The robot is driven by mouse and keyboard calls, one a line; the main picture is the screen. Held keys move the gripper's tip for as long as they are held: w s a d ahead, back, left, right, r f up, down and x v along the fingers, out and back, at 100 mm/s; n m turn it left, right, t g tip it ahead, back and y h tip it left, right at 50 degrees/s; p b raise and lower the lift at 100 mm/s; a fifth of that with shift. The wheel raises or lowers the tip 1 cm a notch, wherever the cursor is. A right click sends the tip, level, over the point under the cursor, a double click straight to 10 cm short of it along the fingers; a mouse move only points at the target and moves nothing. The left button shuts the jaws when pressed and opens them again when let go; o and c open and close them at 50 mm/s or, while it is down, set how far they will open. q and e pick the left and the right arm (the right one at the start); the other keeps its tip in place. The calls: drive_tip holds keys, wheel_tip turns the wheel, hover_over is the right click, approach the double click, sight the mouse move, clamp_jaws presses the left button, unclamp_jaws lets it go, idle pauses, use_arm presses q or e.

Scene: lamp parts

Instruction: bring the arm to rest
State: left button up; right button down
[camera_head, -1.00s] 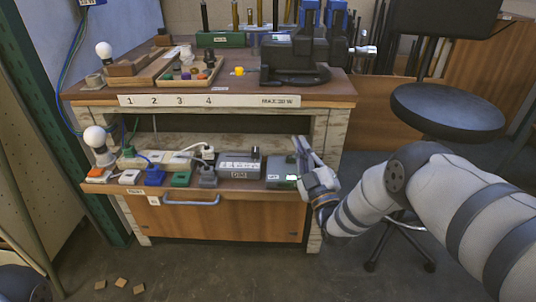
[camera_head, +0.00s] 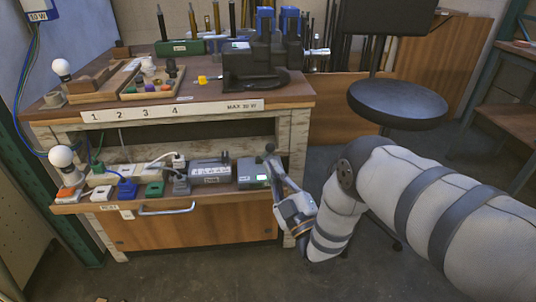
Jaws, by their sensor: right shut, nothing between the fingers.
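My right arm (camera_head: 370,195) comes in from the right. Its gripper (camera_head: 270,160) is shut and empty, pointing up and left beside the right end of the bench's lower shelf. The gripper is close to a dark box with a green light (camera_head: 253,172); I cannot tell whether they touch. My left gripper is out of view.
The workbench (camera_head: 295,88) carries a black vise (camera_head: 250,65), a tray of small parts (camera_head: 150,92) and a bulb (camera_head: 62,68). Its lower shelf holds plugs and a grey box (camera_head: 210,172). A black stool (camera_head: 398,103) stands behind my arm. Floor at front is clear.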

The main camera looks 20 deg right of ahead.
drive_tip(key=shift+s+f, duration=0.1)
drive_tip(key=shift+s, duration=0.1)
idle(0.3)
drive_tip(key=s+a+f+m+g+p, duration=0.1)
drive_tip(key=s+f+m+g+p, duration=0.2)
drive_tip(key=s+f+g, duration=0.6)
drive_tip(key=s+a+f+m+g+p, duration=0.1)
drive_tip(key=s+f+m+g+p, duration=0.3)
drive_tip(key=s, duration=1)
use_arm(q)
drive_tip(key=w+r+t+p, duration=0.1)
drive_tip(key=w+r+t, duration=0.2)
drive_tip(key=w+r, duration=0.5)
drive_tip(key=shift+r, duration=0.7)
use_arm(e)
drive_tip(key=s+r+m+g, duration=0.1)
drive_tip(key=s+g, duration=0.5)
drive_tip(key=s, duration=0.8)
drive_tip(key=s+d+r+m+g+h, duration=0.1)
drive_tip(key=s+r+g, duration=0.2)
drive_tip(key=s, duration=1.1)
drive_tip(key=g, duration=0.2)
drive_tip(key=shift+s+r+m+g, duration=0.15)
drive_tip(key=shift+s+m+g, duration=0.15)
drive_tip(key=shift+g, duration=0.1)
